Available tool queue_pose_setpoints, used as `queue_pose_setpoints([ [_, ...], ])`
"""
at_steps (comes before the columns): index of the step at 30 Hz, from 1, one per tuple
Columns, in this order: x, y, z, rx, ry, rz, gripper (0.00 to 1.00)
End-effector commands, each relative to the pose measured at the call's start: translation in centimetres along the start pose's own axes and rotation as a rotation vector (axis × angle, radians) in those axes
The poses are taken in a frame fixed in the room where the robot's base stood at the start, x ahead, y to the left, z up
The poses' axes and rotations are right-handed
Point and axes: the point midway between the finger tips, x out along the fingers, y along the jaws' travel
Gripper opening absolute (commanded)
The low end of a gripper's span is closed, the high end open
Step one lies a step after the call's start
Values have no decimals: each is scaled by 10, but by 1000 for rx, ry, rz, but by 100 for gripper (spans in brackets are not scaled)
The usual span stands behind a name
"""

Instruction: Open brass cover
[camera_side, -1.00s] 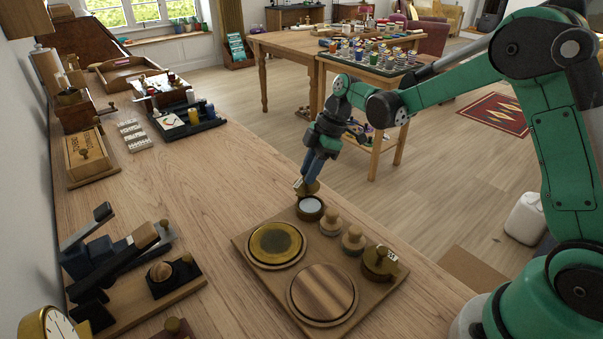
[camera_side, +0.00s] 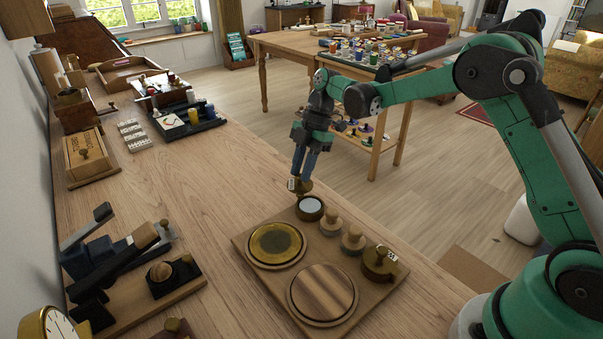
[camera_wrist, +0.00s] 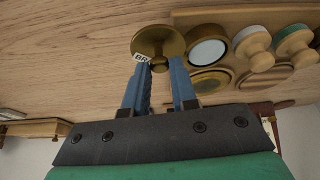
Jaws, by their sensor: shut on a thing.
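My gripper (camera_side: 301,176) points down and is shut on the knob of a round brass cover (camera_side: 299,187) with a small white label. In the wrist view the cover (camera_wrist: 158,36) shows beyond the blue fingertips (camera_wrist: 159,67). The cover is off the small dark pot (camera_side: 310,214), just to its upper left in the side view. The pot is open and shows a pale round inside; it also appears in the wrist view (camera_wrist: 206,52). A second labelled brass pot (camera_side: 379,265) with a knobbed top stands on the right of the wooden board (camera_side: 258,275).
Two wooden knobs (camera_side: 331,223) (camera_side: 353,240) stand between the pots. A yellowish brass disc (camera_side: 275,244) and a wooden disc (camera_side: 322,294) lie on the board. A lever device (camera_side: 120,250) stands at left.

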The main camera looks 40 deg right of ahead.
Motion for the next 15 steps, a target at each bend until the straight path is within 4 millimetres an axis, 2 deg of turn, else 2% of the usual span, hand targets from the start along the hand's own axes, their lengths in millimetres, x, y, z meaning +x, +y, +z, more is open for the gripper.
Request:
queue_pose_setpoints([
  [8,0,0,0,0,-1,0,0],
  [9,0,0,0,1,-1,0,31],
  [11,0,0,0,1,-1,1,48],
  [12,0,0,0,1,-1,1,53],
  [15,0,0,0,1,-1,1,53],
])
